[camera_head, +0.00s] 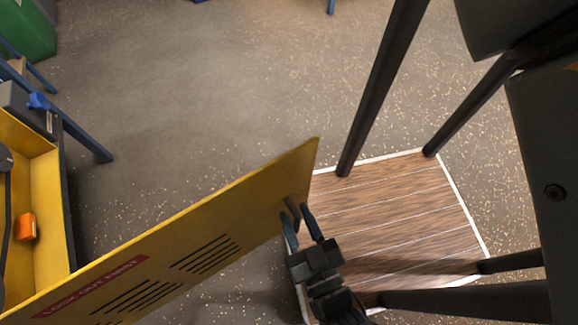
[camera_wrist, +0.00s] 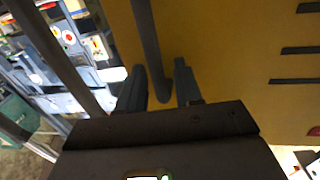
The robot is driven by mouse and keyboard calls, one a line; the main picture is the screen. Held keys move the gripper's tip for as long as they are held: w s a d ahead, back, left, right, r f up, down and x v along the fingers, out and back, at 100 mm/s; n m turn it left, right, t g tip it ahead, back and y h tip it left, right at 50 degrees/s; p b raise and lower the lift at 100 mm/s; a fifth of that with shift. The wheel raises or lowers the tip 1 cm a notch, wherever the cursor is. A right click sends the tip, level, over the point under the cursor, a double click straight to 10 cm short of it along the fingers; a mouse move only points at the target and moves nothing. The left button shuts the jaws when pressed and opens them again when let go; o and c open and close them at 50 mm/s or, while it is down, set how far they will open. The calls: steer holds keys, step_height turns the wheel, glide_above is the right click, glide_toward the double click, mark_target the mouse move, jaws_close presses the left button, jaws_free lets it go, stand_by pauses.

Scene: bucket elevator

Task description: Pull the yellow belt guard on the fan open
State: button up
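The yellow belt guard (camera_head: 215,215) is a flat panel with dark vent slots and a red "LOCK OUT FIRST" label. It stands swung out at an angle from the yellow housing (camera_head: 45,185) at the left, whose inside shows. The guard also fills much of the wrist view (camera_wrist: 230,60). Its dark bar handle (camera_head: 292,211) is near the free edge and shows in the wrist view (camera_wrist: 148,45). My gripper (camera_head: 297,212) is at the handle, with one finger on each side. In the wrist view my fingers (camera_wrist: 158,72) are apart, with gaps beside the handle.
An orange part (camera_head: 26,227) sits inside the housing. Dark posts (camera_head: 380,90) stand on and beside a wood-plank floor panel (camera_head: 400,215) at the right. Blue legs (camera_head: 85,138) and a green bin (camera_head: 28,32) are at the left. The floor beyond the guard is clear.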

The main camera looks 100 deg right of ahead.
steer(key=s+a, duration=0.1)
steer(key=a, duration=0.6)
steer(key=shift+a+b, duration=0.2)
steer(key=shift+b, duration=0.1)
